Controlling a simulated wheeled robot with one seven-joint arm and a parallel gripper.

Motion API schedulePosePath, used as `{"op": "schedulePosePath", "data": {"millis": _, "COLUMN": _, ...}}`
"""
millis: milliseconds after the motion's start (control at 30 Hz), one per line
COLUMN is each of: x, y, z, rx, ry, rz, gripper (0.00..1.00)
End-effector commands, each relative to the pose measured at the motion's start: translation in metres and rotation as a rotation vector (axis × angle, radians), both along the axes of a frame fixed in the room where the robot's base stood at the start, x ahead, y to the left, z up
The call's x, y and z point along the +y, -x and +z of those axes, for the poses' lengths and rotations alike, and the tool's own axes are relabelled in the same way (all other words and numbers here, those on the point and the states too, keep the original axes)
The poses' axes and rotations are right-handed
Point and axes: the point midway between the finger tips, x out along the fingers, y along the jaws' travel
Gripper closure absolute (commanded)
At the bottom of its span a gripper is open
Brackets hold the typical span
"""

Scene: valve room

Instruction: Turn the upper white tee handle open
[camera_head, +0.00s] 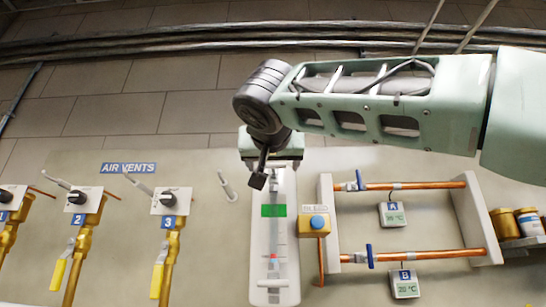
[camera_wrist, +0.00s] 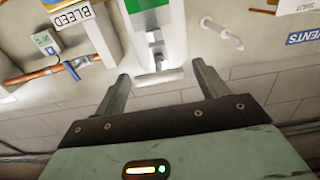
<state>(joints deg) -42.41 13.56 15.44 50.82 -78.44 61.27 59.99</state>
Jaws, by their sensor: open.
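The upper white tee handle (camera_wrist: 158,77) is a white crossbar on a short metal stem, at one end of the white gauge panel. In the wrist view, which is turned over, it lies crosswise between the finger ends. My gripper (camera_wrist: 160,84) is open and empty, one finger on each side of the bar; I cannot tell whether either touches. In the head view my gripper (camera_head: 261,172) is at the panel's top and mostly hides this handle. The lower white tee handle (camera_head: 271,283) is at the panel's bottom, its bar level.
The white gauge panel (camera_head: 286,235) has a green label. To its right are a brass block with a blue button (camera_head: 318,222) and copper pipes (camera_head: 420,186) with blue handles. A white wall peg (camera_head: 227,186) is to the left, with brass valves (camera_head: 168,240) beyond.

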Motion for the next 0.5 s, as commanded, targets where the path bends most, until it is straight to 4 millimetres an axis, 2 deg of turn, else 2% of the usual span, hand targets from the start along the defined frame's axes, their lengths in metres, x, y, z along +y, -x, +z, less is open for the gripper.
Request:
{"op": "schedulePosePath", "data": {"millis": 133, "x": -0.0002, "y": -0.0070, "z": 0.0001, "rx": 0.000, "ry": 0.000, "rz": 0.000, "gripper": 0.27}}
{"op": "schedulePosePath", "data": {"millis": 367, "x": -0.0003, "y": -0.0075, "z": -0.0005, "rx": 0.000, "ry": 0.000, "rz": 0.000, "gripper": 0.27}}
{"op": "schedulePosePath", "data": {"millis": 400, "x": -0.0003, "y": -0.0075, "z": -0.0005, "rx": 0.000, "ry": 0.000, "rz": 0.000, "gripper": 0.30}}
{"op": "schedulePosePath", "data": {"millis": 500, "x": -0.0003, "y": -0.0073, "z": -0.0004, "rx": 0.000, "ry": 0.000, "rz": 0.000, "gripper": 0.58}}
